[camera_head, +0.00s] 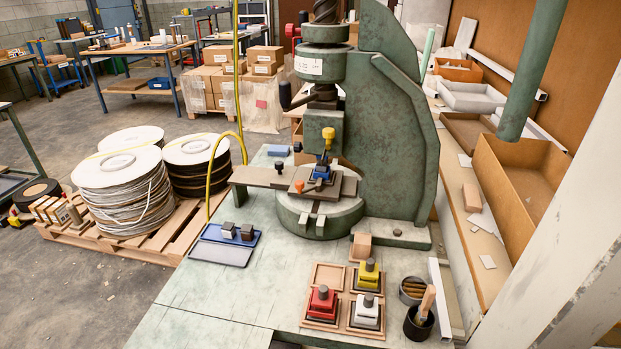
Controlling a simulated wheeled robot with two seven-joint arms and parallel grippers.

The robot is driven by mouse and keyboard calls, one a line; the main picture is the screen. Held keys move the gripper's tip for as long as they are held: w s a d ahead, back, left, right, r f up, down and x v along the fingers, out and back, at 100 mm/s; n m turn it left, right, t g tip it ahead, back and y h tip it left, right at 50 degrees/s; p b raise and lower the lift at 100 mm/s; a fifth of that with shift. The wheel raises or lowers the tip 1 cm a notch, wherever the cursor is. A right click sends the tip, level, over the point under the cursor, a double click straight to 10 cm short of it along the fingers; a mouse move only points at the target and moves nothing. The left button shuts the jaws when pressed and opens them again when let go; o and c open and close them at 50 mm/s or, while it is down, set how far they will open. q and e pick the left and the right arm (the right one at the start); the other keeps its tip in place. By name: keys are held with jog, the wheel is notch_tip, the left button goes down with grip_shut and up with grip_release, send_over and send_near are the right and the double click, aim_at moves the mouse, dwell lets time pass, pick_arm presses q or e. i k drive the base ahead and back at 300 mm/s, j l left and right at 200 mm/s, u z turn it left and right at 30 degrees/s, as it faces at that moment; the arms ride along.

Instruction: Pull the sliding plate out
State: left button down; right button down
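The green fly press (400,130) stands on the bench, with its ram above a round bed (320,215). A flat grey-brown plate (258,177), which looks like the sliding plate, lies across the bed. Its left end sticks out well beyond the bed, and its right part is under the ram. Neither of my grippers is in view.
Red (322,301), yellow (368,274) and white (366,311) tools stand on wooden squares at the front. A dark cup (419,322) holds a brush. A blue tray (228,236) with dark blocks lies at left. The bench front-left is clear.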

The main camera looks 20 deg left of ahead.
aim_at(285, 177)
jog(key=k+j, duration=0.15)
jog(key=j, duration=0.2)
jog(key=k+j, duration=0.15)
jog(key=j, duration=0.15)
jog(key=k+j, duration=0.15)
jog(key=j, duration=0.2)
jog(key=j+z, duration=0.15)
jog(key=j, duration=1.75)
